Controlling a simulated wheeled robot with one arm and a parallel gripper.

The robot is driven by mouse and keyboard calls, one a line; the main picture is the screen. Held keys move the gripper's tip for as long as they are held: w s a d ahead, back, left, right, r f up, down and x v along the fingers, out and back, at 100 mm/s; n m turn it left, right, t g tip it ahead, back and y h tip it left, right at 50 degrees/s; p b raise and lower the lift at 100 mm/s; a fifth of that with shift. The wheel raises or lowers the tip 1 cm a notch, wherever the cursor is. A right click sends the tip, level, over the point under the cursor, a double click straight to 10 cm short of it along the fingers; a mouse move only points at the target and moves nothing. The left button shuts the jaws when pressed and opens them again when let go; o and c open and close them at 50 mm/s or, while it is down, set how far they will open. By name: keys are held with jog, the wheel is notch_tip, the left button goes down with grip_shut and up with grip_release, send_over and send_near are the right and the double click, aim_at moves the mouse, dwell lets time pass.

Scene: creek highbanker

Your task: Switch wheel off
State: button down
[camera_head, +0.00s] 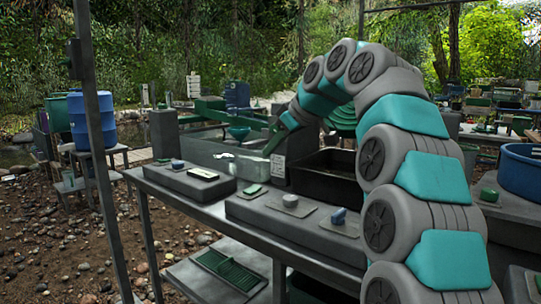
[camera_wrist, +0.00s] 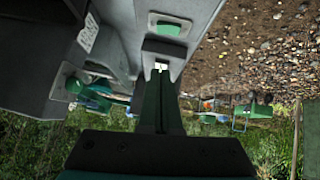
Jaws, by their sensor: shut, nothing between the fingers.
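A green ribbed wheel (camera_head: 342,122) stands behind my arm, which hides part of it. My gripper (camera_head: 269,150) points down at a grey housing with a white label (camera_head: 278,166) at the back of the bench. In the wrist view, my green gripper (camera_wrist: 160,72) is shut and empty, its tip over or against a grey block (camera_wrist: 166,52); I cannot tell if they touch. A small green switch (camera_head: 252,189) sits on a plate in front of the housing and also shows in the wrist view (camera_wrist: 169,28). Which control belongs to the wheel is not clear.
Panels on the bench carry a white knob (camera_head: 290,200), a blue knob (camera_head: 338,215) and another blue knob (camera_head: 177,164). A dark tub (camera_head: 330,180) stands right of the housing. A metal post (camera_head: 95,120) and blue barrel (camera_head: 92,120) are at left.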

send_over(255, 195)
jog(key=f, duration=0.4)
jog(key=w+f, duration=0.1)
jog(key=f, duration=0.2)
jog(key=shift+d, duration=0.35)
jog(key=shift+w+d+f+b, duration=0.15)
jog(key=shift+f+b, duration=0.15)
jog(key=shift+f, duration=1)
jog(key=shift+f+p, duration=0.1)
jog(key=shift+p, duration=0.2)
jog(key=shift+d+f+g, duration=0.1)
jog(key=shift+f+g, duration=0.1)
jog(key=shift+g, duration=0.1)
jog(key=shift+s+a+b, duration=0.3)
jog(key=shift+s+a, duration=0.2)
jog(key=shift+s, duration=0.05)
jog(key=shift+r, duration=0.15)
